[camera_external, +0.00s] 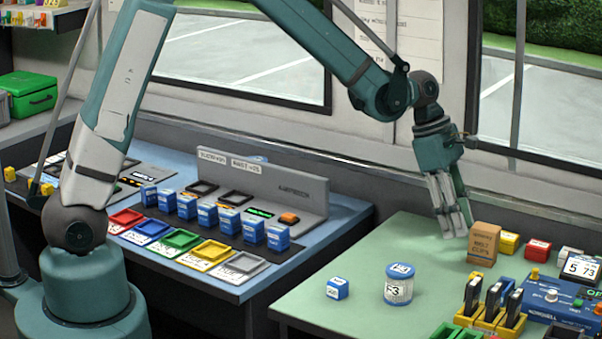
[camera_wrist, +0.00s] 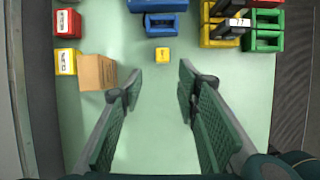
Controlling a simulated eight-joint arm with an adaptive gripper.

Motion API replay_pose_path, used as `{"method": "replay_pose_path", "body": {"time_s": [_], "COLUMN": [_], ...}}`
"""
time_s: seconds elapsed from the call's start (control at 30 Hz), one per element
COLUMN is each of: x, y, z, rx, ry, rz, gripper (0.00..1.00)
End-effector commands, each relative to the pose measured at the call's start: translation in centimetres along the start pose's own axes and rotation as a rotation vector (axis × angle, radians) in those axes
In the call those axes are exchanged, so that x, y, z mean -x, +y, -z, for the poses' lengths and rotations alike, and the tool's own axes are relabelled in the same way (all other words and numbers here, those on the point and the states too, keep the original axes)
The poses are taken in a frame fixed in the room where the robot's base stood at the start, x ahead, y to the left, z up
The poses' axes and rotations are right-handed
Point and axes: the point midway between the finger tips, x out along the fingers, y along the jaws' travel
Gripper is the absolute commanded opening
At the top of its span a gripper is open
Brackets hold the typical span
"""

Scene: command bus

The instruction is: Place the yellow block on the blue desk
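My gripper (camera_external: 455,222) hangs over the green desk, near a cardboard box. In the wrist view my gripper (camera_wrist: 160,76) is open, with nothing between its fingers. A small yellow block (camera_wrist: 162,54) lies on the green surface beyond the fingertips, near the middle. In the external view a small yellow piece (camera_external: 534,275) by the blue console may be this block. A larger labelled yellow box (camera_external: 508,243) stands behind the cardboard box; it also shows in the wrist view (camera_wrist: 66,62). The blue desk (camera_external: 345,213) is left of the green desk.
The cardboard box (camera_external: 484,243) and a red box (camera_external: 537,251) stand near the wall. A blue console (camera_external: 560,300) and yellow holders (camera_external: 490,318) are at right. Coloured trays and blue blocks crowd the blue desk.

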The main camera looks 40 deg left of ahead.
Motion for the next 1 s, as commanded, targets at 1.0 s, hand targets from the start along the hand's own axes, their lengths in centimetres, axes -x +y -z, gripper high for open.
{"method": "replay_pose_path", "body": {"time_s": [1.0], "x": [21.1], "y": [-3.9], "z": [15.9], "rx": [-0.611], "ry": [0.161], "rz": [-0.224], "gripper": [0.32]}}
